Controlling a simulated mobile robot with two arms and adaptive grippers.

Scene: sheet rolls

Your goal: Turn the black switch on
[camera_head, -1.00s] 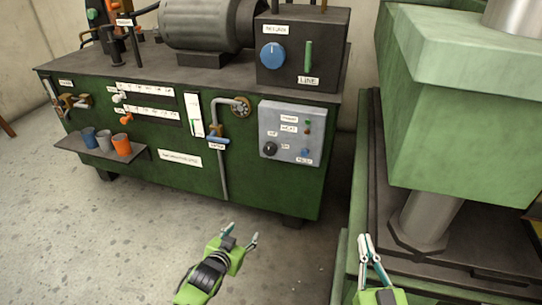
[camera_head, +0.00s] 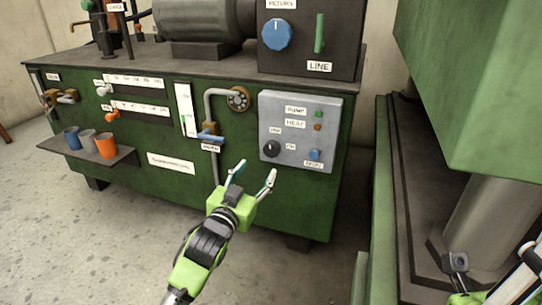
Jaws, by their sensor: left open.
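The black switch (camera_head: 271,148) is a round knob at the lower left of a grey control panel (camera_head: 326,106) on the front of the green machine. Small labels sit on both sides of it. My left gripper (camera_head: 254,174) is open and empty. In the picture it is just below the knob, its fingers pointing up toward the panel. It looks apart from the panel, though the exact gap is hard to tell. My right gripper (camera_head: 530,250) is at the lower right edge, partly cut off, and its jaws are not clear.
The panel also has a blue button (camera_head: 314,155) and green and orange lights. A pipe with a blue-handled valve (camera_head: 208,132) is left of the panel. A shelf with cups (camera_head: 105,146) juts out at left. A large green press (camera_head: 465,90) stands at right.

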